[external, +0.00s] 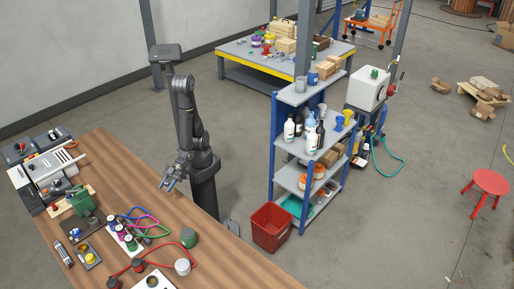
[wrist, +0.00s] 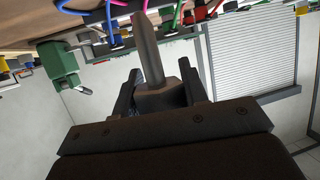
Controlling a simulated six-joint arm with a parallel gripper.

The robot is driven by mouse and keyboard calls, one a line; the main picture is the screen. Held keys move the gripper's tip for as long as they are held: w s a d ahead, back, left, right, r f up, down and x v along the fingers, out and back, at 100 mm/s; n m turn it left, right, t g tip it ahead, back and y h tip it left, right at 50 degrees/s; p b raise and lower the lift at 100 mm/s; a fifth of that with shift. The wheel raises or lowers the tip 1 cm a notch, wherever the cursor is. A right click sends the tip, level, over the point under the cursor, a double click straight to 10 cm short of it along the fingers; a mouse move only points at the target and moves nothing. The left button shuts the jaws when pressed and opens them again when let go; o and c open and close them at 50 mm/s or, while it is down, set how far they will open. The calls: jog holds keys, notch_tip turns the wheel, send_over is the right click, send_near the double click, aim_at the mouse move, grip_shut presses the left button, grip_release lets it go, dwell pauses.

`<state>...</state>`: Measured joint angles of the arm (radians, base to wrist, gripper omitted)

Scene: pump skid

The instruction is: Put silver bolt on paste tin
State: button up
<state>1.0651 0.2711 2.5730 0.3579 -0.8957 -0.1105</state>
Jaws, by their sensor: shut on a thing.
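My gripper (external: 169,181) is above the wooden workbench, near its right edge. In the wrist view my gripper (wrist: 159,78) is shut on the silver bolt (wrist: 148,50). The bolt's hex head sits between the fingers and its shank points away toward the top of the picture. In the external view the bolt is too small to make out. A grey-white round tin (external: 182,266) and a dark green round tin (external: 188,237) stand on the bench, apart from my gripper. I cannot tell for certain which is the paste tin.
Red tubing (external: 150,265) and coloured hoses (external: 145,219) lie on the workbench (external: 120,165). A green machine part (external: 82,203) stands to the left. The bench is bare below and left of my gripper. A shelf rack (external: 291,180) and red bin (external: 271,228) stand on the floor beyond.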

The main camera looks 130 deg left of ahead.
jog(key=shift+s+d+r, duration=0.1)
jog(key=shift+d+r, duration=0.05)
jog(key=shift+d, duration=0.05)
jog(key=w+d+r+m+g, duration=0.1)
jog(key=w+d+r, duration=0.15)
jog(key=d, duration=0.45)
jog(key=w+d+r+m+g, duration=0.1)
jog(key=w+d+g, duration=0.1)
jog(key=w+d, duration=0.3)
jog(key=m+g, duration=0.2)
jog(key=m, duration=0.1)
send_over(179, 266)
notch_tip(179, 266, down, 5)
jog(key=shift+f, duration=2.05)
jog(key=shift+f, duration=0.15)
